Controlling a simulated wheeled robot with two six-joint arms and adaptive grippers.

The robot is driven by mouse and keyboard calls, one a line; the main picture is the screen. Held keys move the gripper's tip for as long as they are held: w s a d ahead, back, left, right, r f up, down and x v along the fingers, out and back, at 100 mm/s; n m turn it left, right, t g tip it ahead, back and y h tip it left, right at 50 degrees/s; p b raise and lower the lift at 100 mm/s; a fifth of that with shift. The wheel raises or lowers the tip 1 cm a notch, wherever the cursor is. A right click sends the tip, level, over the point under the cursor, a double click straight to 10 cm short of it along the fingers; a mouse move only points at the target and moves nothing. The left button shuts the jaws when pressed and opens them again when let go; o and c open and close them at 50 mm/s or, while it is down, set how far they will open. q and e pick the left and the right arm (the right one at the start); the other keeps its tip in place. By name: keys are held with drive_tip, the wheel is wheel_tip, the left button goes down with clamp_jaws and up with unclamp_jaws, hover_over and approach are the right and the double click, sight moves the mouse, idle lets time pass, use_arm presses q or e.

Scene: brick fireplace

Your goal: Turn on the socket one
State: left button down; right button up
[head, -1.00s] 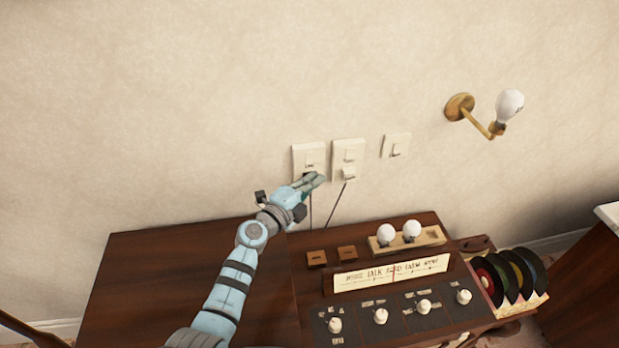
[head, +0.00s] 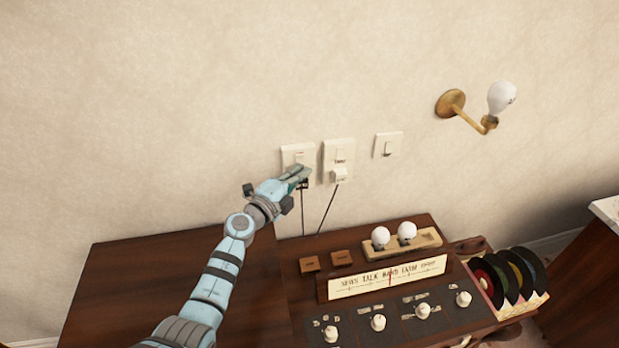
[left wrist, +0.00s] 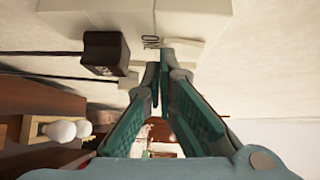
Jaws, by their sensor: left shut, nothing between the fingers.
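Two white socket plates with switches are on the wall: a left socket (head: 291,153) and a middle socket (head: 338,151). The left one bears the label "ONE" in the left wrist view (left wrist: 150,42). My left gripper (head: 303,172) is shut and empty, with its fingertips at the lower part of the left socket. In the left wrist view its fingertips (left wrist: 164,62) are close beside the label; I cannot tell whether they touch. A dark plug (left wrist: 105,53) with a cord sits beside the label. My right gripper is not in view.
A white plug (head: 338,174) is in the middle socket. A wall switch (head: 387,146) is to the right, then a brass lamp with a bulb (head: 501,97). Below stands a wooden radio cabinet (head: 170,285) with knobs, two loose bulbs and records (head: 510,275) beside it.

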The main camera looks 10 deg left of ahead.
use_arm(q)
drive_tip(key=s+a+f+p, duration=0.1)
drive_tip(key=s+p, duration=0.2)
drive_tip(key=s, duration=1)
drive_tip(key=shift+a+f, duration=0.15)
drive_tip(key=shift+a, duration=0.15)
